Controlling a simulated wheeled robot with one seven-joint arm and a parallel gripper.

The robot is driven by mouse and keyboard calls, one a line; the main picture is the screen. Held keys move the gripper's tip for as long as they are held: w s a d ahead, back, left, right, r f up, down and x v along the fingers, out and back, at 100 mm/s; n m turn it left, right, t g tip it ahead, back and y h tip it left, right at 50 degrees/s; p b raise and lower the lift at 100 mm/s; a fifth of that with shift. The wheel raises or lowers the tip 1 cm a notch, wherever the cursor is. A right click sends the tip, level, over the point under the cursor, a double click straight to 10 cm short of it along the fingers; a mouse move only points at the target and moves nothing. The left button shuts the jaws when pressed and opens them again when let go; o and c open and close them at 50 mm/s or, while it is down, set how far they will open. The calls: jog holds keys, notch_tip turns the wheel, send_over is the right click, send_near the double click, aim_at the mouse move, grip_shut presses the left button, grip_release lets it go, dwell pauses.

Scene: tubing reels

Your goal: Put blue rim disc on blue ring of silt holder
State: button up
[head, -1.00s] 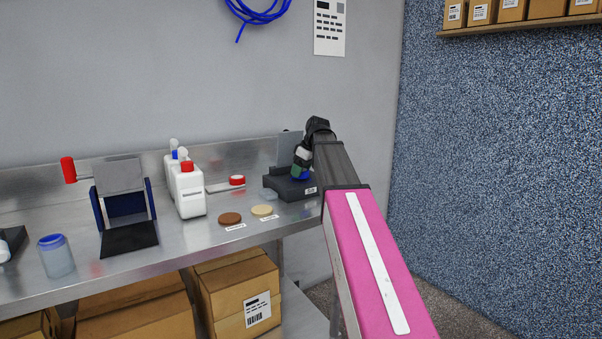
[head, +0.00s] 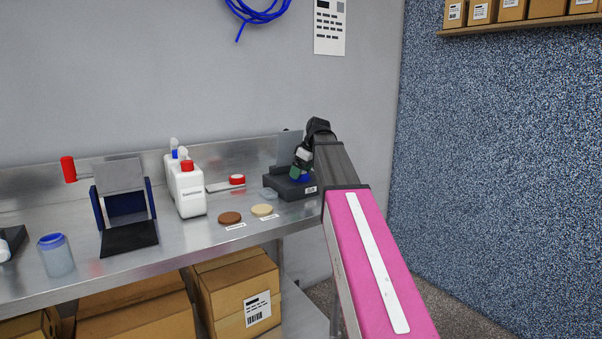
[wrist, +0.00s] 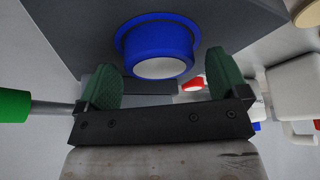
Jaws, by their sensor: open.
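The dark silt holder (head: 285,190) stands at the right end of the metal bench, with a small label on its front. In the wrist view the blue rim disc (wrist: 158,48), with a pale face, lies against a wider blue ring (wrist: 119,40) on the holder's dark surface (wrist: 80,30). The disc appears to sit on the ring, but full seating cannot be told. My gripper (wrist: 162,80) is open, its green pads apart on both sides and clear of the disc. In the head view my gripper (head: 300,165) is over the holder and partly hides the blue part.
White bottles (head: 187,190), a brown disc (head: 230,218), a cream disc (head: 263,210) and a red-topped item (head: 237,180) stand left of the holder. A blue-sided stand (head: 123,205) and a blue-lidded jar (head: 56,255) are further left. The wall is close behind.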

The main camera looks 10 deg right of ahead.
jog(key=v, duration=1.1)
jog(key=shift+r, duration=0.3)
dwell(0.5)
